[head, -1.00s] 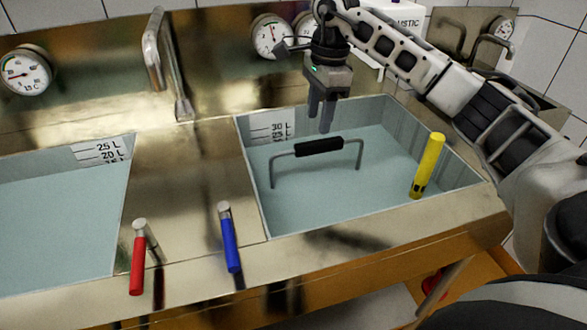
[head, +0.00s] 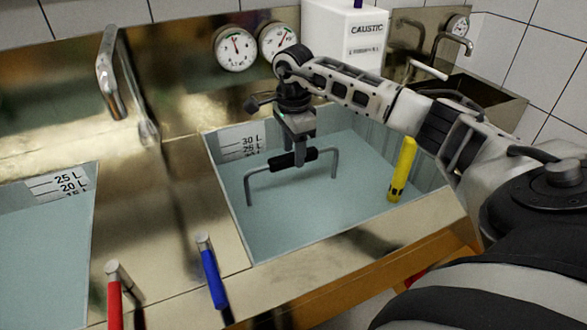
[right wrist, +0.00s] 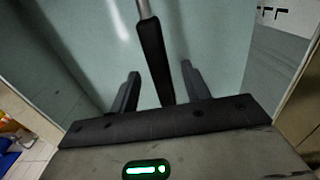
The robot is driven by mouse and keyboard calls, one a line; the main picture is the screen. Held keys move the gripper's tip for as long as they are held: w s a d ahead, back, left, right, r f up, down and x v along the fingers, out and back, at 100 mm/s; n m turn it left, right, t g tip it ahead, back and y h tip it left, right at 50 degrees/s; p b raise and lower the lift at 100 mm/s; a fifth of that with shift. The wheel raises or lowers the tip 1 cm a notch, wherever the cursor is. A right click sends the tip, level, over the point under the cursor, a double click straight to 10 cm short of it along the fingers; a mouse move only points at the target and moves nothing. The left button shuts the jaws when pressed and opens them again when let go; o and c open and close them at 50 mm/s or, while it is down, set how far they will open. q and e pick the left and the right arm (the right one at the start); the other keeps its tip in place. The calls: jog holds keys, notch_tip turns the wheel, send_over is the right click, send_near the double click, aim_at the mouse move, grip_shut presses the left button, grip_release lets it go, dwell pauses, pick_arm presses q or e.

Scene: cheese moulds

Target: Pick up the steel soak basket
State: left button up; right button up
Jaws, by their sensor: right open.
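The steel soak basket shows only as its handle, a grey bar with a black grip (head: 293,159), standing out of the cloudy water in the right basin. The rest of the basket is hidden under the water. My right gripper (head: 299,160) is open and points down at the middle of the black grip. In the right wrist view the black grip (right wrist: 154,55) runs between the two open fingers (right wrist: 160,88), with gaps on both sides. My left gripper is not in view.
A yellow cylinder (head: 402,168) stands in the right part of the same basin (head: 228,212). Blue (head: 213,277) and red (head: 115,303) levers stand at the front. A curved tap (head: 107,80) and a white caustic container (head: 345,35) are behind.

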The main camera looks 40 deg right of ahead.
aim_at(293, 164)
notch_tip(293, 164, down, 5)
jog(key=shift+r+p, duration=0.1)
jog(key=shift+p, duration=0.35)
grip_shut()
jog(key=shift+w+r, duration=0.1)
